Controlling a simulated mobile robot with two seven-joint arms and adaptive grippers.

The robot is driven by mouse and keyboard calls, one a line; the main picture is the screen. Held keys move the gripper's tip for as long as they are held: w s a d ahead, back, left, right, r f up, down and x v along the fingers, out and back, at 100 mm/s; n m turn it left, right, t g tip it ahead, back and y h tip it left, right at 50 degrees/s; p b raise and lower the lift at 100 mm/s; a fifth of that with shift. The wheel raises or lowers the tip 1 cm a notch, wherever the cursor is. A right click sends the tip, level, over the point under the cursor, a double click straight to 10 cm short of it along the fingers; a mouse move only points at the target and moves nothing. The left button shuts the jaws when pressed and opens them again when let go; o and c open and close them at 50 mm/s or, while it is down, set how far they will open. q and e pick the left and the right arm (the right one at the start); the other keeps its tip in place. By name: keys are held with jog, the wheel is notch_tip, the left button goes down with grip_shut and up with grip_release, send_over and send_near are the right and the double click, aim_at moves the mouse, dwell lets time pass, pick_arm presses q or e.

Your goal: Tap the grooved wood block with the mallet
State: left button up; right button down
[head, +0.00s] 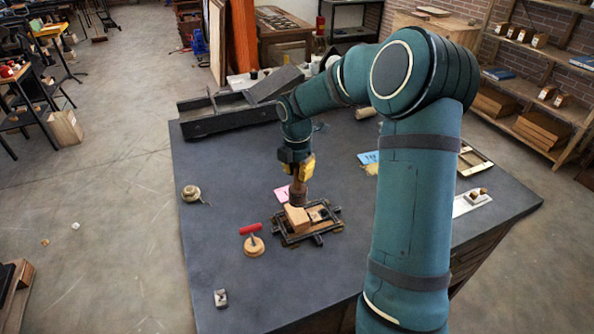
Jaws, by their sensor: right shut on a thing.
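My right gripper (297,172), with yellow fingers, points down above the middle of the dark table. It is shut on a brown wooden piece that looks like the mallet (298,192). The mallet hangs upright below the fingers. A light tan wood block (296,217) lies just under it, in a black metal frame (283,234) on the table. The block's groove is too small to make out. I cannot tell whether the mallet touches the block. My left gripper is not in view.
A red-handled round wooden press (254,246) stands left of the frame. A small metal block (220,298) is near the front, a round pale item (191,193) at the left edge. A long dark channel (220,113) lies at the back. A white board (470,202) is at right.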

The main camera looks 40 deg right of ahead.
aim_at(297, 184)
jog(key=shift+w, duration=0.25)
jog(key=shift+s+f+b, duration=0.2)
jog(key=shift+f+b, duration=0.7)
jog(key=shift+f, duration=0.1)
jog(key=shift+w+f, duration=0.1)
jog(key=shift+f, duration=0.2)
jog(key=shift+r, duration=0.1)
jog(key=shift+f+b, duration=0.9)
jog(key=shift+f, duration=0.55)
jog(key=shift+r, duration=0.15)
